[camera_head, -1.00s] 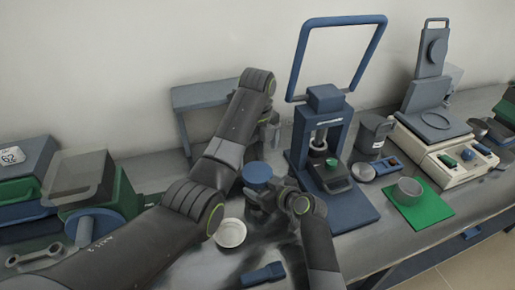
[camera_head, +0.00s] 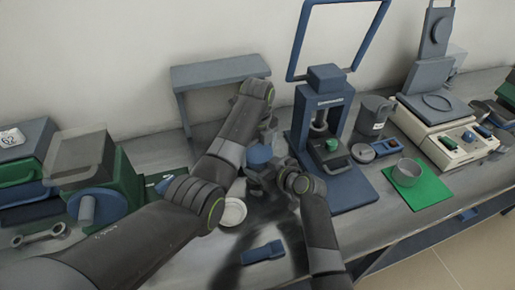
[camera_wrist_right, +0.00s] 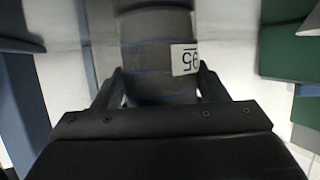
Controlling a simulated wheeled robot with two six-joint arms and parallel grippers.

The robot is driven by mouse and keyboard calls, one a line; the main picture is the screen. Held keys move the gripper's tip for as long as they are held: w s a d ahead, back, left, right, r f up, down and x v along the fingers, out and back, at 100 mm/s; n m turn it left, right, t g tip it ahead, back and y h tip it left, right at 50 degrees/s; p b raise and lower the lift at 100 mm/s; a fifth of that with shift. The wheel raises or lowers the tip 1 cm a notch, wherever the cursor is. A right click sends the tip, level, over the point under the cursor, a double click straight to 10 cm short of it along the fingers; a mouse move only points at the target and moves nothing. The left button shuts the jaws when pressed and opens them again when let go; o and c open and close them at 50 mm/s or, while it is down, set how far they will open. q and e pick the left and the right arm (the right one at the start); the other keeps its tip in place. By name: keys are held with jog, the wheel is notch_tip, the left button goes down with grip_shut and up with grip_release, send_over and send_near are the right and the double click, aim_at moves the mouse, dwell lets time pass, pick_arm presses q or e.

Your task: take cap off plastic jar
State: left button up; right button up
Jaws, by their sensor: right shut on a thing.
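The plastic jar's blue cap (camera_head: 258,154) shows in the head view, to the right of my left forearm. The grey jar body is mostly hidden below it by my right gripper (camera_head: 264,178). In the right wrist view, my right gripper (camera_wrist_right: 160,88) is shut on the grey jar (camera_wrist_right: 158,58), which bears a white label (camera_wrist_right: 185,60). My left gripper (camera_head: 268,132) points down just behind and above the cap, partly hidden by its own arm. Whether its fingers are open or touch the cap cannot be told.
A white round dish (camera_head: 233,212) and a blue flat object (camera_head: 262,253) lie on the bench. A blue press (camera_head: 325,130) stands close on the right. A grey stand (camera_head: 220,72) is behind. A green mat (camera_head: 425,195) with a grey cup (camera_head: 406,172) lies farther right.

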pick_arm(q)
jog(key=c, duration=0.6)
jog(key=n, duration=0.4)
jog(key=shift+n, duration=0.4)
jog(key=n, duration=0.4)
jog(key=shift+r+n, duration=0.1)
jog(key=shift+n, duration=0.2)
jog(key=shift+r, duration=0.1)
jog(key=shift+r, duration=1)
